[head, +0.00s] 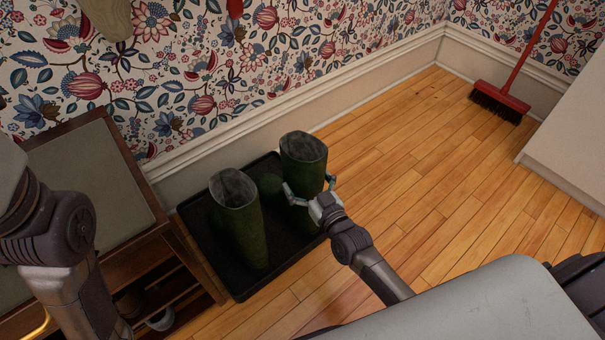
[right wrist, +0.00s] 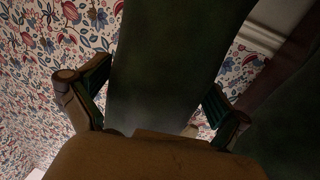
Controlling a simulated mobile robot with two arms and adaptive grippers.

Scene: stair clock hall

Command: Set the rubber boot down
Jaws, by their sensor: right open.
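Two dark green rubber boots are at the black tray by the wall. The right boot (head: 303,160) looks upright over the tray's right part; its foot is hidden behind my gripper, so I cannot tell its contact with the tray. The left boot (head: 238,220) stands upright in the tray (head: 205,250). My right gripper (head: 310,190) is open, with one finger on each side of the right boot's shaft. In the right wrist view the boot shaft (right wrist: 170,65) rises between the spread fingers (right wrist: 155,102). My left arm shows at the left, but its gripper is out of view.
A wooden bench (head: 95,175) with a grey top stands left of the tray, with shoes on its lower shelf. A red broom (head: 500,100) leans at the back right near a white cabinet (head: 575,140). The wooden floor (head: 420,180) right of the tray is clear.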

